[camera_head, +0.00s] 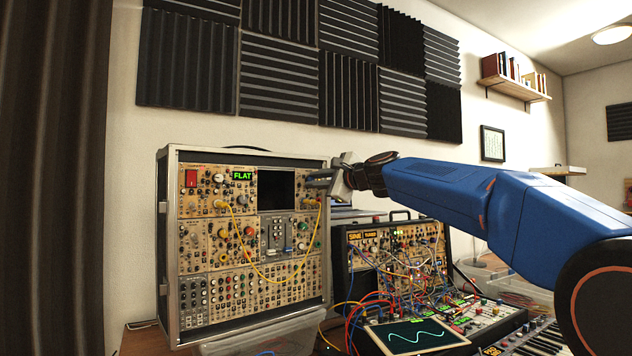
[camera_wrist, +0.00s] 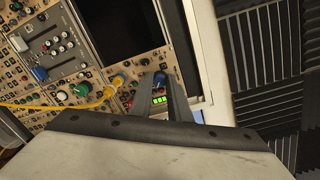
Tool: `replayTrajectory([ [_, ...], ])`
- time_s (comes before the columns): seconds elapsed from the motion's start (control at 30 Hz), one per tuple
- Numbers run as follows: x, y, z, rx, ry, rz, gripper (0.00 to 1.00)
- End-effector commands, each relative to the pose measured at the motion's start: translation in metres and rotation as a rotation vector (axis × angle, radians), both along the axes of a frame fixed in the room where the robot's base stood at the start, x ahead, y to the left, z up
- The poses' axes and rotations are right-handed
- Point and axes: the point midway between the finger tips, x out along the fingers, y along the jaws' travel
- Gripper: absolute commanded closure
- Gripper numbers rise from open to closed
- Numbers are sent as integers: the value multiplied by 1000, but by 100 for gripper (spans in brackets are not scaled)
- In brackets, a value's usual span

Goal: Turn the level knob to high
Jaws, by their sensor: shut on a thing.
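My gripper (camera_wrist: 160,78) reaches the upper right part of the tall synth case. In the wrist view its two grey fingers are closed on a small dark blue knob (camera_wrist: 160,80). I cannot read a label on it, nor its pointer, so its setting is unclear. A small green lit display (camera_wrist: 159,100) shows between the fingers, just below the knob; its text is too small to read. In the head view my gripper (camera_head: 318,179) comes in from the right, and its fingers hide the knob there. The tall synth case (camera_head: 167,260) stands upright with its tan panel facing forward.
A yellow cable (camera_head: 235,240) hangs across the panel; its plug (camera_wrist: 109,91) sits just left of my fingers in the wrist view. A dark screen (camera_head: 276,190) is beside the gripper. A second synth case (camera_head: 345,275) with many cables stands lower right. Foam panels cover the wall.

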Motion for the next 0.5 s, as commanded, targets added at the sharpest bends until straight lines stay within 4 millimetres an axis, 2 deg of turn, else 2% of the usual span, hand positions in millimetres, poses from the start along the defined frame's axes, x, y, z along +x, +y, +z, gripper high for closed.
replayTrajectory([
  [0.5,1,0,-2,68,66,1,100],
])
